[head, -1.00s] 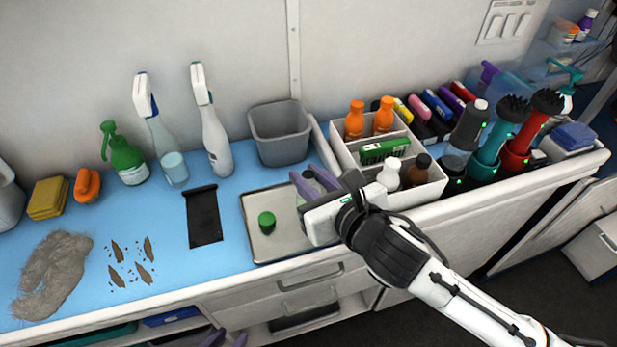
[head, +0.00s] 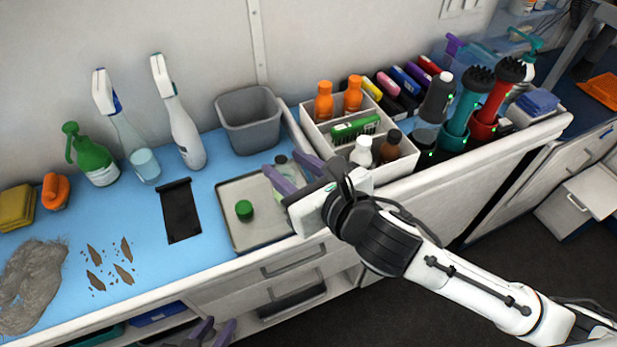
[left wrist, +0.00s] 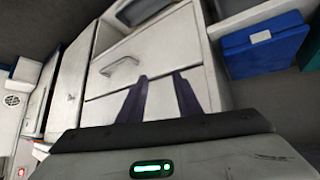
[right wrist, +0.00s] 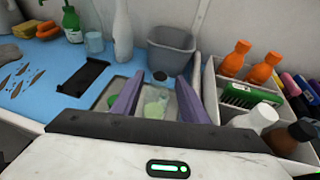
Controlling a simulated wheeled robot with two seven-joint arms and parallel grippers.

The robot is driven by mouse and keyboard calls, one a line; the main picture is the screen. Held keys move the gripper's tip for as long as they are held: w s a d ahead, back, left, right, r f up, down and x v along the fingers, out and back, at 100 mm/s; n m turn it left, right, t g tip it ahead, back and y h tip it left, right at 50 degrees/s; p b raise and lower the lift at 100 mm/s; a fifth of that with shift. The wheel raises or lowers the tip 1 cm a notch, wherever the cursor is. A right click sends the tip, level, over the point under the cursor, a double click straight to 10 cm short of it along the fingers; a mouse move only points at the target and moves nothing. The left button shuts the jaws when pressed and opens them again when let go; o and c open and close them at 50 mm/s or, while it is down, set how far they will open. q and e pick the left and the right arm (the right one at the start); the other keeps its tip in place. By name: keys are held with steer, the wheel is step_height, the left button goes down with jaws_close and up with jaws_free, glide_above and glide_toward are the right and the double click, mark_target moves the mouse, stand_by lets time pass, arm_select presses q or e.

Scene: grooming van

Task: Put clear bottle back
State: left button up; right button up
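The clear bottle (right wrist: 157,103), with a dark cap and pale green contents or label, stands on the metal tray (head: 262,236). In the right wrist view a gap shows between the bottle and each finger (right wrist: 157,98); the bottle's base is hidden by the gripper. My left gripper (head: 212,330) is open and empty, low in front of the drawers; its parted fingers show in the left wrist view (left wrist: 159,95).
A green-capped container (head: 244,210) is on the tray. A white divided caddy (head: 313,137) with orange, white and brown bottles stands to the right. A grey bin (head: 248,122) is behind the tray.

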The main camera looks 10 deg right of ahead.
steer(key=v, duration=0.9)
